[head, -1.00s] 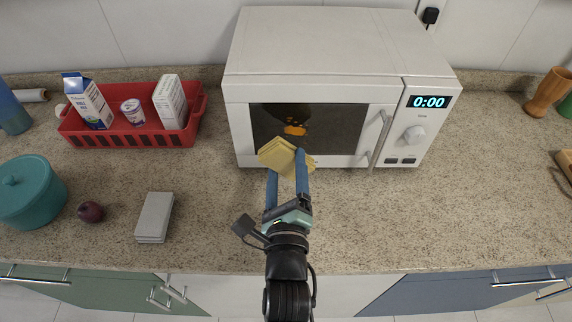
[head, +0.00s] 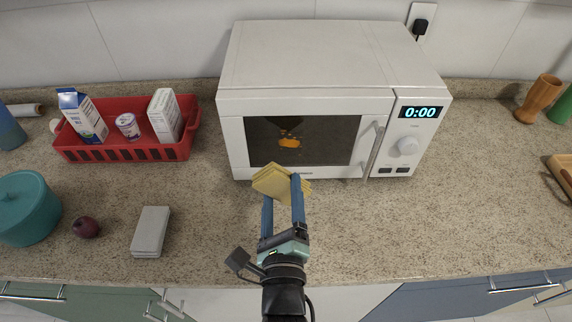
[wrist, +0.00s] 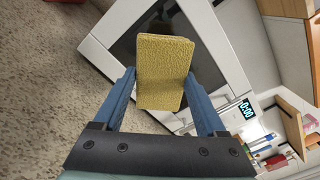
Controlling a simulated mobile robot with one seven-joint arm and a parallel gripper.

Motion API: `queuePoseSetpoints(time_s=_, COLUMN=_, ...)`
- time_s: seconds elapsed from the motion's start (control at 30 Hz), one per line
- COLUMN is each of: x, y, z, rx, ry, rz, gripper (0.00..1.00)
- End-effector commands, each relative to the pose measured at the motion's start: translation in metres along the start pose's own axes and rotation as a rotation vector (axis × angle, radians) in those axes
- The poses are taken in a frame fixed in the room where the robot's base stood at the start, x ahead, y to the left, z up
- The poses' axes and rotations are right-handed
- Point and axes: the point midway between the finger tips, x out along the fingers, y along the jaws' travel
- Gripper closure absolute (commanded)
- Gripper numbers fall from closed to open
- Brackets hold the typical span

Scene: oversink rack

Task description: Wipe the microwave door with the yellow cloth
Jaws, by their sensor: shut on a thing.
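The white microwave (head: 320,60) stands at the back of the counter with its door (head: 345,140) closed. An orange-brown smear (head: 289,142) shows on the dark door window. My gripper (head: 282,194) is shut on the folded yellow cloth (head: 276,182) in front of the lower left part of the door. In the wrist view the cloth (wrist: 164,70) sits between the two blue fingers of my gripper (wrist: 160,92) and covers part of the door. I cannot tell whether the cloth touches the door.
A red basket (head: 125,152) with cartons and a small tub stands left of the microwave. A grey folded cloth or block (head: 150,232), a dark red onion-like item (head: 85,227) and a teal pot (head: 27,208) are at the front left.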

Motion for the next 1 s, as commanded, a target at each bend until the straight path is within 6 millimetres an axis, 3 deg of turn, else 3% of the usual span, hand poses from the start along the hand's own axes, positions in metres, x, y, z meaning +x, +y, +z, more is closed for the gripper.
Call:
queuePoseSetpoints(time_s=0.6, x=0.056, y=-0.003, z=0.003, rx=0.001, ry=0.001, rz=-0.003, gripper=0.71)
queuePoseSetpoints(time_s=1.0, x=0.067, y=0.0, z=0.002, rx=0.0, ry=0.0, rz=-0.003, gripper=0.71)
